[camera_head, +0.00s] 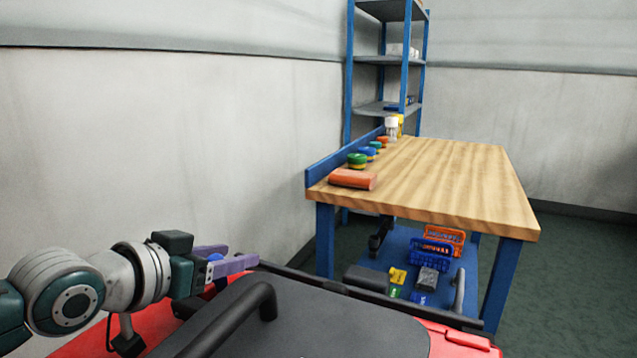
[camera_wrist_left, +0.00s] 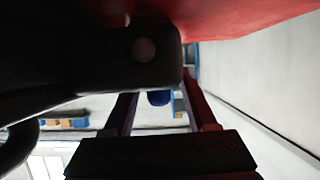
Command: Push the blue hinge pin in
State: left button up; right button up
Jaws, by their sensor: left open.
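The blue hinge pin (camera_head: 214,257) shows as a small blue spot between the purple fingers of my left gripper (camera_head: 240,256) in the head view. In the left wrist view, the blue pin (camera_wrist_left: 159,98) pokes out below a dark hinge part (camera_wrist_left: 144,50), between the two fingers (camera_wrist_left: 160,110). The left gripper is open, with its fingers on either side of the pin; I cannot tell whether either touches it. The gripper is at the left edge of the red scrubber (camera_head: 90,338), beside its dark grey lid (camera_head: 330,325). My right gripper is not in view.
A black bar handle (camera_head: 235,318) rises from the lid close to my gripper. The pale wall (camera_head: 150,150) is on the left.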

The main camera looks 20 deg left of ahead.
pick_arm(q)
notch_tip(320, 180, up, 20)
jog(key=p, duration=0.5)
jog(key=shift+p, duration=0.4)
